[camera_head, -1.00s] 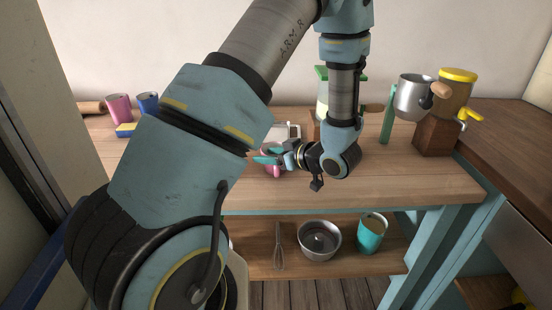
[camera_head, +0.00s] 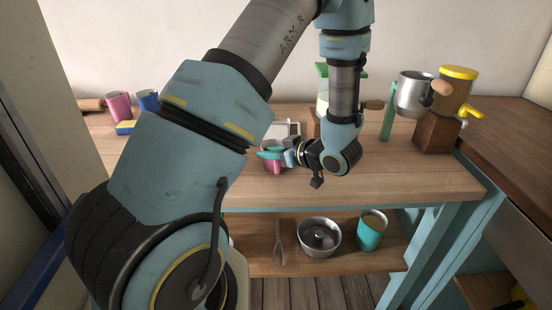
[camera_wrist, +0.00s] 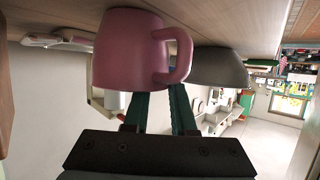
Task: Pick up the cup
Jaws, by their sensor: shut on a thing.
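A pink cup (camera_head: 273,165) with a side handle is at the table's middle, partly hidden behind my gripper (camera_head: 270,154). In the wrist view the cup (camera_wrist: 128,52) appears large, its handle on the right. My gripper's teal fingers (camera_wrist: 158,92) reach up to the cup's wall beside the handle and are shut on it. How the fingertips meet the wall is partly hidden. I cannot tell whether the cup is clear of the tabletop.
A second pink cup (camera_head: 118,106) and a blue cup (camera_head: 148,102) stand at the back left. A metal pitcher (camera_head: 412,95) and a yellow-lidded grinder (camera_head: 455,88) are at the right. The lower shelf holds a whisk, a metal bowl (camera_head: 319,238) and a teal cup (camera_head: 370,231). The table's front right is clear.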

